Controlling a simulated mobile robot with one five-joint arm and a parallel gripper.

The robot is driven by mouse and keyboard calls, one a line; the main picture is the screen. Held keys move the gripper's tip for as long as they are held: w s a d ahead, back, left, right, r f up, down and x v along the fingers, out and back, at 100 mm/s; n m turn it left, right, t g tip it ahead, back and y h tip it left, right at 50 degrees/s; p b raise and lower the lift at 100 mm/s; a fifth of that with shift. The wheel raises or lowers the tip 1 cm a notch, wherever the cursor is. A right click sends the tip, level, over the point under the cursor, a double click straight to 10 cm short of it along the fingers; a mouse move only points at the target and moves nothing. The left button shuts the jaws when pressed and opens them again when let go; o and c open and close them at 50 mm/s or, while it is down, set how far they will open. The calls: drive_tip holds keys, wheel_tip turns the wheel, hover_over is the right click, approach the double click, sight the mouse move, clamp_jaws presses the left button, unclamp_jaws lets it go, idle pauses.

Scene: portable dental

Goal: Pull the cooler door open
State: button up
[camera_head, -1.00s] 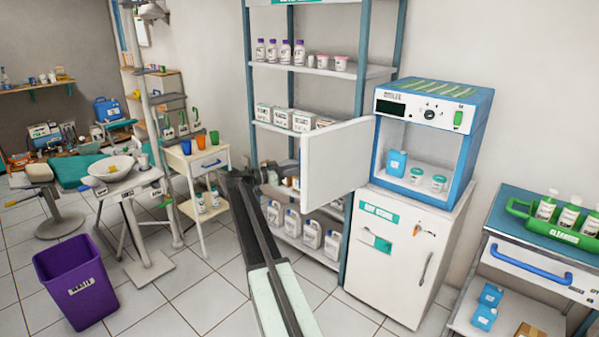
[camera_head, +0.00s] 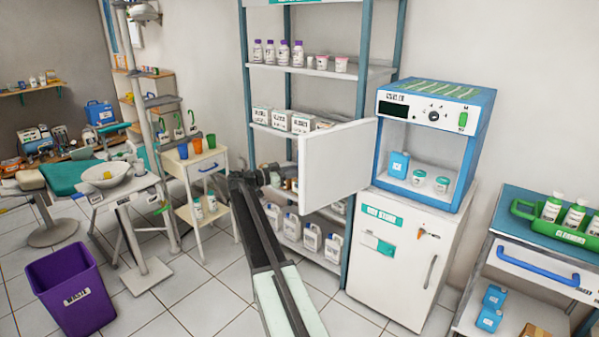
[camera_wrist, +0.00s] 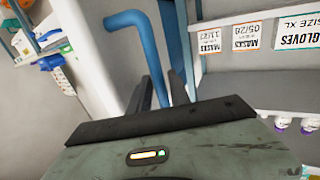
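The cooler (camera_head: 471,153) is a blue-framed box on a white cabinet. Its white door (camera_head: 335,165) stands swung out to the left, and the interior shows. My gripper (camera_head: 268,178) is at the door's free left edge, partly hidden by the door in the head view. In the wrist view, the blue door handle (camera_wrist: 127,19) curves down by my gripper's dark fingers (camera_wrist: 166,78). The fingers are apart with a narrow gap. The handle runs behind or beside the left finger; I cannot clearly see a grip on it.
A shelf rack (camera_head: 356,72) with bottles and boxes stands close behind the door and my arm. A blue carton (camera_head: 398,164) and white jars sit inside the cooler. A purple bin (camera_head: 70,288) is at left and a trolley (camera_head: 535,262) at right.

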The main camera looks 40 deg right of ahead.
drive_tip(key=shift+a, duration=0.15)
drive_tip(key=w+a, duration=0.1)
drive_tip(key=a, duration=0.6)
drive_tip(key=shift+w+a, duration=0.2)
drive_tip(key=shift+w, duration=0.05)
